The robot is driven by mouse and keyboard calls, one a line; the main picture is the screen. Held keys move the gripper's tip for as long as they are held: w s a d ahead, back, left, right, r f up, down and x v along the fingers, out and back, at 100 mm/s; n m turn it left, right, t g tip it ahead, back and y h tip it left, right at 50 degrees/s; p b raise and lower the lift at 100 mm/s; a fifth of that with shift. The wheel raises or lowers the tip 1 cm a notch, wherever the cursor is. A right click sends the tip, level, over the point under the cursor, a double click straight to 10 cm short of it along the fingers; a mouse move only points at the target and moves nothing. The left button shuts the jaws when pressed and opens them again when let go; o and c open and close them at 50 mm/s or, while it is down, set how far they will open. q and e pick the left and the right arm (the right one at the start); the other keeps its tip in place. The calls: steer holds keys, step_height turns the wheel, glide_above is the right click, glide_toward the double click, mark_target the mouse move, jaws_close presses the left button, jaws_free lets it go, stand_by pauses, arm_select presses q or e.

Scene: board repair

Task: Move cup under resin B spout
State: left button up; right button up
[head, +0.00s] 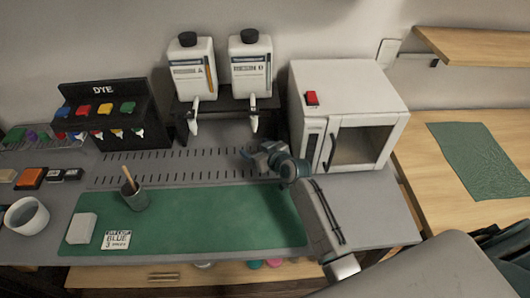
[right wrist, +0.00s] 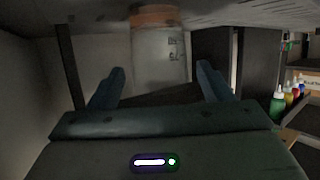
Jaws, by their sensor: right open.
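The resin B bottle (head: 250,62) stands on the right of the dark stand, and its white spout (head: 254,123) points down. My right gripper (head: 256,155) is on the grey bench just below and in front of that spout. In the right wrist view my right gripper (right wrist: 160,70) is open, with one finger on each side. A pale, see-through cup (right wrist: 158,58) with small marks and an orange band at one end shows between and beyond the fingertips. I cannot tell whether the fingers touch it. In the head view the cup cannot be made out clearly at the gripper. My left gripper is out of view.
The resin A bottle (head: 193,68) stands left of B. A white oven (head: 350,112) is close right of my gripper. A dye rack (head: 103,90) is at left.

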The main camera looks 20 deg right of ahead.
steer(key=b+v, duration=0.1)
steer(key=v, duration=1)
steer(key=shift+s+r, duration=0.15)
